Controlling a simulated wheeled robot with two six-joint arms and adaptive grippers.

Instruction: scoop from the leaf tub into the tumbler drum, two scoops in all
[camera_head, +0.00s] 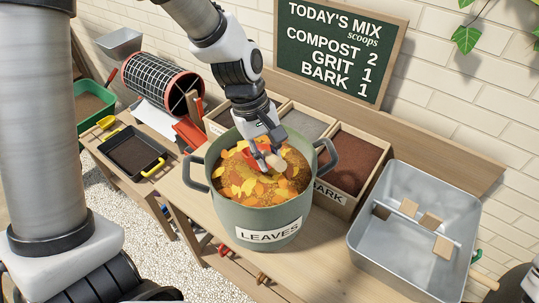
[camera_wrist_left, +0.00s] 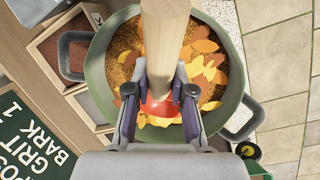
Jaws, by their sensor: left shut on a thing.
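The leaf tub (camera_head: 268,228) is a green pot labelled LEAVES, with two grey handles, full of yellow and orange leaves. It also shows in the left wrist view (camera_wrist_left: 236,75). My left gripper (camera_head: 268,160) is over the tub's mouth, shut on the pale wooden handle (camera_wrist_left: 165,40) of a red scoop (camera_wrist_left: 157,107). The scoop's red head is low at the leaves and partly hidden by the fingers; I cannot tell how full it is. The tumbler drum (camera_head: 160,88), a dark mesh cylinder with a red rim, lies on its side at the back left. My right gripper is out of view.
A wooden bin of reddish bark (camera_head: 360,160) stands behind the tub. A metal basin (camera_head: 415,235) is on the right. A black tray with yellow handles (camera_head: 135,155) sits left, below the drum. A chalkboard (camera_head: 340,45) leans on the wall.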

